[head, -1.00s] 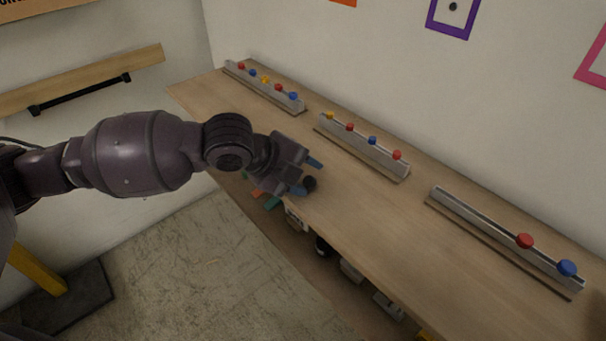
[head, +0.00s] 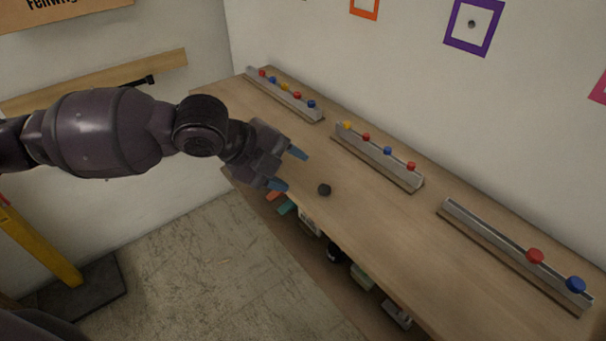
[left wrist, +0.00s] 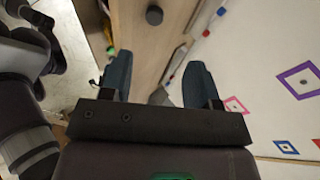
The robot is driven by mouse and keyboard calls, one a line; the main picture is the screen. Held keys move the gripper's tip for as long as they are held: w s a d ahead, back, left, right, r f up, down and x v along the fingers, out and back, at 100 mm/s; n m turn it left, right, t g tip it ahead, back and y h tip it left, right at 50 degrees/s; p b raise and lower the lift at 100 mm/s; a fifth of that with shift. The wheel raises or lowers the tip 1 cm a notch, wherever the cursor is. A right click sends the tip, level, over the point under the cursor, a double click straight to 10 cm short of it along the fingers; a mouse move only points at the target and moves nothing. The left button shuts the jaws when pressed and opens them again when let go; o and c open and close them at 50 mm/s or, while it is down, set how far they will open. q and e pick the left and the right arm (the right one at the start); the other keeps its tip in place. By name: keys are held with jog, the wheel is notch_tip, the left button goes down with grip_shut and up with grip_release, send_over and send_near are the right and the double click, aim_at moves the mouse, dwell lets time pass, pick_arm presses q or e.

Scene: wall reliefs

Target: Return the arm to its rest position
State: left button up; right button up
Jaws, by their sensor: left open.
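My left arm comes in from the left in the head view, and its gripper (head: 289,170) is open above the near-left part of the wooden table (head: 290,222). Its two blue-tipped fingers are apart with nothing between them. A small dark round piece (head: 324,190) sits on the table just right of the fingers, apart from them. In the left wrist view, the open gripper (left wrist: 157,82) shows both fingers, with the dark piece (left wrist: 154,15) beyond them. My right gripper is in neither view.
Three grey rails with coloured knobs stand along the wall side: a far one (head: 285,96), a middle one (head: 378,157) and a near one (head: 515,256). A wooden wall rail (head: 165,68) is behind the arm. Several items lie on a shelf below the table.

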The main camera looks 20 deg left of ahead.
pick_arm(q)
jog(key=s+d+f+n+y, duration=0.1)
jog(key=s+d+f+n, duration=0.1)
jog(key=s+f+n, duration=0.8)
jog(key=s+a+f+n+g+y, duration=0.1)
jog(key=s+a+f+n+y, duration=0.1)
jog(key=s+a+f+n, duration=0.3)
jog(key=s+a+f+n+g+y, duration=0.1)
jog(key=s+a+f+n+y, duration=0.15)
jog(key=s+a+n, duration=0.35)
jog(key=s+a+f+n+g+y, duration=0.1)
jog(key=s+a+f+n+y, duration=0.2)
jog(key=s, duration=0.5)
jog(key=w+d+f+t, duration=0.1)
jog(key=w+f+t, duration=0.7)
jog(key=w, duration=0.1)
jog(key=shift+w+d+f+h, duration=0.15)
jog(key=shift+d+f+h, duration=0.15)
jog(key=shift+h, duration=0.15)
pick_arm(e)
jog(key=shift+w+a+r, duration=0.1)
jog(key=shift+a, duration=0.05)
